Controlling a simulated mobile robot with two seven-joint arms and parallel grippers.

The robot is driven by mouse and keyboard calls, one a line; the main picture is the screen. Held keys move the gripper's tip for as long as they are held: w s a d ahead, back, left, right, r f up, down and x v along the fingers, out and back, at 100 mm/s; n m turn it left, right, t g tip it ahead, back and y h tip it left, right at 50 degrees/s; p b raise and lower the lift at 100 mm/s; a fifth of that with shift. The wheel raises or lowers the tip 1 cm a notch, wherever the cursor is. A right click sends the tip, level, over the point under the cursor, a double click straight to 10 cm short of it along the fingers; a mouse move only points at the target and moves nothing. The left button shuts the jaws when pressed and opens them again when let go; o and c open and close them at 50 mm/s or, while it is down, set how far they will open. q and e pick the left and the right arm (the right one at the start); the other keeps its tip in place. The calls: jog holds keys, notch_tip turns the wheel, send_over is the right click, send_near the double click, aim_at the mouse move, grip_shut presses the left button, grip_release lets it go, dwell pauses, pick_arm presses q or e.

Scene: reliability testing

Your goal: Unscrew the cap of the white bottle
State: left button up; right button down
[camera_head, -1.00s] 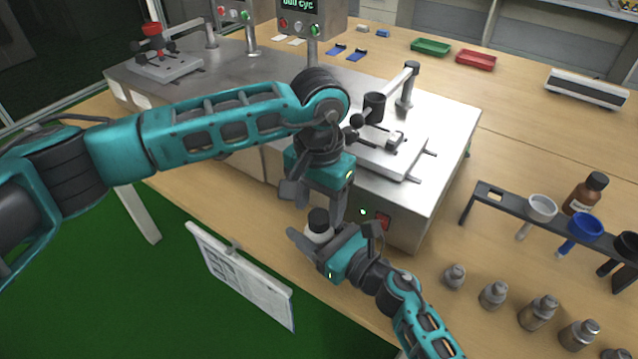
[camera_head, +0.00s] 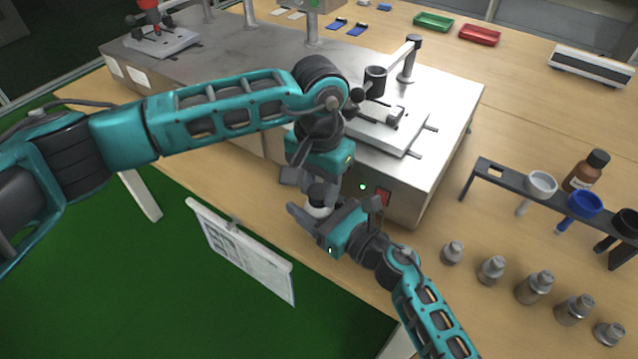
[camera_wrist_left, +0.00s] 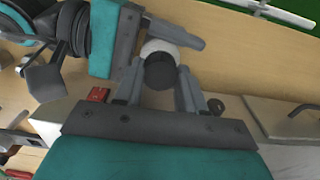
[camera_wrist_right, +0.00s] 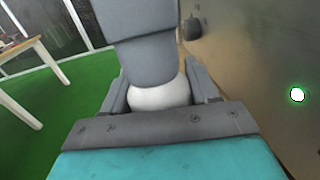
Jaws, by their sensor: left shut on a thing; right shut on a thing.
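The white bottle (camera_head: 317,211) is upright near the table's front edge, mostly hidden between my grippers. My right gripper (camera_head: 321,214) is shut on its body from the side. The bottle's black cap (camera_head: 318,192) points up. My left gripper (camera_head: 316,190) comes from above and is shut on the cap. In the left wrist view the dark cap (camera_wrist_left: 160,72) lies between the left fingers, with the white body (camera_wrist_left: 158,48) behind it. In the right wrist view the white body (camera_wrist_right: 160,97) is between the right fingers, and a left finger hides the cap.
A metal machine (camera_head: 440,150) stands close behind the grippers. A rack (camera_head: 520,196) with funnels, a brown bottle (camera_head: 586,171) and several grey weights (camera_head: 491,270) are at the right. A document holder (camera_head: 243,254) hangs at the table's front edge.

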pick_arm(q)
jog(key=shift+c, duration=0.9)
jog(key=n, duration=0.6)
jog(key=shift+n, duration=0.4)
jog(key=n, duration=0.3)
jog(key=shift+n, duration=0.4)
jog(key=n, duration=0.7)
jog(key=shift+r, duration=0.1)
jog(key=n, duration=0.7)
jog(key=shift+n, duration=0.3)
jog(key=n, duration=0.3)
jog(key=shift+n, duration=0.4)
jog(key=n, duration=0.3)
jog(key=shift+n, duration=0.4)
jog(key=n, duration=0.3)
jog(key=shift+n, duration=0.3)
jog(key=n, duration=0.5)
jog(key=shift+n, duration=0.3)
jog(key=n, duration=0.5)
jog(key=shift+n, duration=0.3)
jog(key=n, duration=0.6)
jog(key=shift+r, duration=0.1)
